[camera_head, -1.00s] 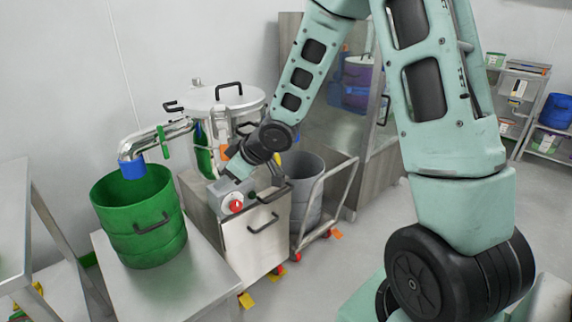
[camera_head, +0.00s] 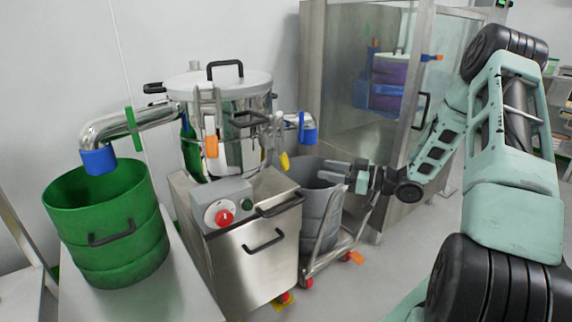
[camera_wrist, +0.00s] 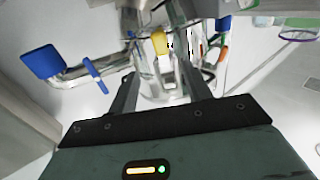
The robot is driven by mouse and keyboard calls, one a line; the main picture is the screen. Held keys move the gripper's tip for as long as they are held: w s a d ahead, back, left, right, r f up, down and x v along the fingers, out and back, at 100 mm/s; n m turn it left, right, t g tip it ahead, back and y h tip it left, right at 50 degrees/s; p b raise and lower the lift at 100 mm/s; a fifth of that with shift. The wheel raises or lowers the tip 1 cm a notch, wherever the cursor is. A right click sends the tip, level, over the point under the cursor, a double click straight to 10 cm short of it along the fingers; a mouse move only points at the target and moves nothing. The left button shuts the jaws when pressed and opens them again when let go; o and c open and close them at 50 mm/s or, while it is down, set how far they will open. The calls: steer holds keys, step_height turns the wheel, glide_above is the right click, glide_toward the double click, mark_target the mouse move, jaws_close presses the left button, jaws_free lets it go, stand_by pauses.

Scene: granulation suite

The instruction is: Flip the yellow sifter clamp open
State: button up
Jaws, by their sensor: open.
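The yellow clamp (camera_head: 285,162) hangs at the right side of the steel sifter (camera_head: 222,105). In the wrist view, the yellow clamp (camera_wrist: 160,42) shows ahead, near the line between my fingers. My gripper (camera_head: 333,172) is to the right of the clamp in the head view, pointing left towards the sifter, with a gap between them. It is open and empty, and its two spread fingers show in the wrist view (camera_wrist: 157,75). How far the clamp is swung is too small to tell.
An orange clamp (camera_head: 210,146) hangs on the sifter's front. A blue-ended outlet (camera_head: 308,132) sticks out near the yellow clamp. A grey bin (camera_head: 318,205) on a trolley stands below my gripper. A green drum (camera_head: 105,225) is at left, a glass cabinet (camera_head: 350,60) behind.

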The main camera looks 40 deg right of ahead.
mark_target(287, 162)
steer(key=b+x, duration=0.2)
steer(key=x, duration=1.2)
jaws_close()
